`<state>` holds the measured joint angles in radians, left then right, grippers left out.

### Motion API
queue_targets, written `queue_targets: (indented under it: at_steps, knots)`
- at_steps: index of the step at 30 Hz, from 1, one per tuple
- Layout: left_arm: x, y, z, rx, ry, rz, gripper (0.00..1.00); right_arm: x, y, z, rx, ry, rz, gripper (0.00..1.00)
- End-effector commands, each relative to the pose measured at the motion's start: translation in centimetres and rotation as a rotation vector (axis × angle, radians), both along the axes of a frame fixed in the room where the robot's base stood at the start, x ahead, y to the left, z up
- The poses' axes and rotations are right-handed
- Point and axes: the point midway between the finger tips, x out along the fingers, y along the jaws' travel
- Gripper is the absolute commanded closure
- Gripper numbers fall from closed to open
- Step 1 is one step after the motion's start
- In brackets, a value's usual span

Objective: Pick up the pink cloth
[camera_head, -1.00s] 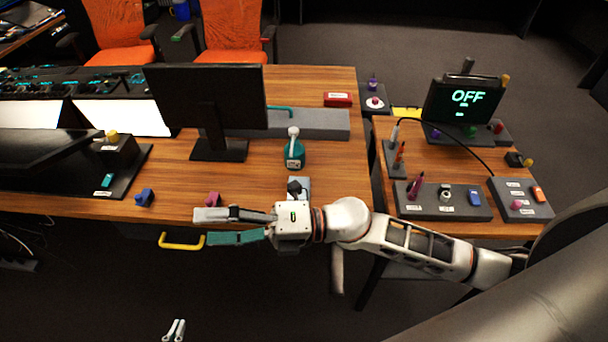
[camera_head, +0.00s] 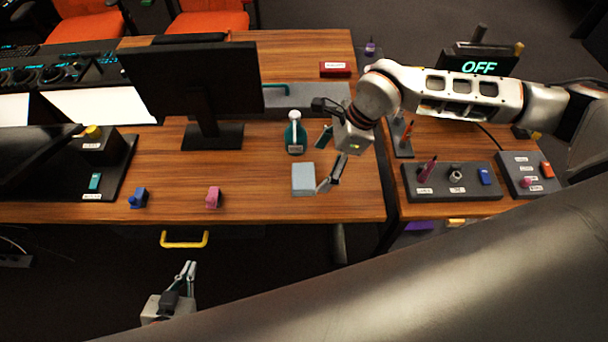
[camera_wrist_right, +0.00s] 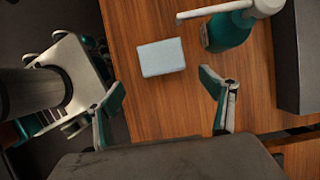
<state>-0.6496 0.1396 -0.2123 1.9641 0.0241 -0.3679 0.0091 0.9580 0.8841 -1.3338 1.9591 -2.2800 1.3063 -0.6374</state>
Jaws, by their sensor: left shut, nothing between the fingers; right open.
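I see nothing that is clearly a pink cloth. A small pink object (camera_head: 213,197) stands near the table's front edge in the head view; its shape is more like a block. A pale blue, flat square piece (camera_head: 303,179), perhaps a folded cloth, lies to its right. My right gripper (camera_head: 325,160) is open and empty, over the table just right of the pale blue piece. In the right wrist view the pale blue piece (camera_wrist_right: 162,57) lies beyond the open fingers (camera_wrist_right: 160,82). My left gripper (camera_head: 187,268) is shut and empty, low in front of the table.
A teal bottle (camera_head: 295,135) stands behind the pale blue piece. A monitor (camera_head: 205,90) stands to the left, and a small blue object (camera_head: 138,197) near the front edge. A yellow handle (camera_head: 184,240) is below the edge. Control panels (camera_head: 455,185) fill the right table.

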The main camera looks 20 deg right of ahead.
Motion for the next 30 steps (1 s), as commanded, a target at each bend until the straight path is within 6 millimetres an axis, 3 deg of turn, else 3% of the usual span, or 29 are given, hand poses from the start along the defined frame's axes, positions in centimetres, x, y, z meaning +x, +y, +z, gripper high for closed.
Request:
queue_targets:
  at_steps: [12, 22, 26, 30]
  knots:
    - [-0.1, 0.0, 0.6, 0.000, 0.003, 0.000, 1.00, 0.9, 1.9, -4.7, 0.002, 0.001, -0.001, 0.18]
    - [0.0, 0.0, 0.7, 0.000, 0.000, 0.000, 1.00, 1.0, 2.1, -5.4, 0.002, 0.000, -0.002, 0.18]
    - [0.1, 0.0, 0.7, 0.001, 0.000, -0.001, 1.00, 1.0, 2.1, -5.4, 0.003, 0.000, -0.002, 0.49]
    - [0.1, 0.0, 0.7, 0.001, 0.000, -0.001, 1.00, 1.0, 2.1, -5.4, 0.003, 0.000, -0.002, 0.55]
